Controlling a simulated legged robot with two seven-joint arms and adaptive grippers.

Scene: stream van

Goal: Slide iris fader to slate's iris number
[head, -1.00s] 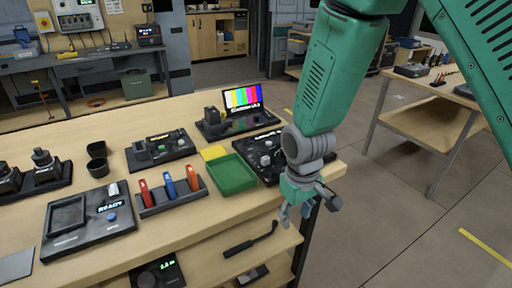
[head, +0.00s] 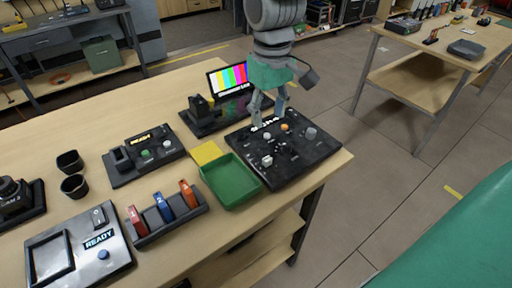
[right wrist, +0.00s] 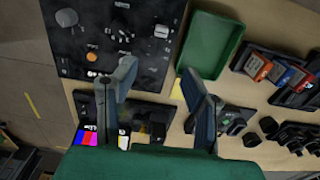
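A black control panel (head: 312,160) with several grey knobs, an orange knob (head: 285,127) and small white markings lies at the table's right corner. In the right wrist view the panel (right wrist: 138,62) fills the upper left. I cannot tell which control is the iris fader. A small screen (head: 236,81) with colour bars stands behind the panel; a text line below the bars is too small to read. My right gripper (head: 268,112) points down over the panel's back edge. Its fingers (right wrist: 158,82) are apart with nothing between them. My left gripper is out of view.
A green tray (head: 231,183) and a yellow pad (head: 206,152) lie just left of the panel. A rack (head: 168,217) with red, blue and orange handles, a READY box (head: 120,258) and a switch box (head: 146,153) stand farther left. The table ends right of the panel.

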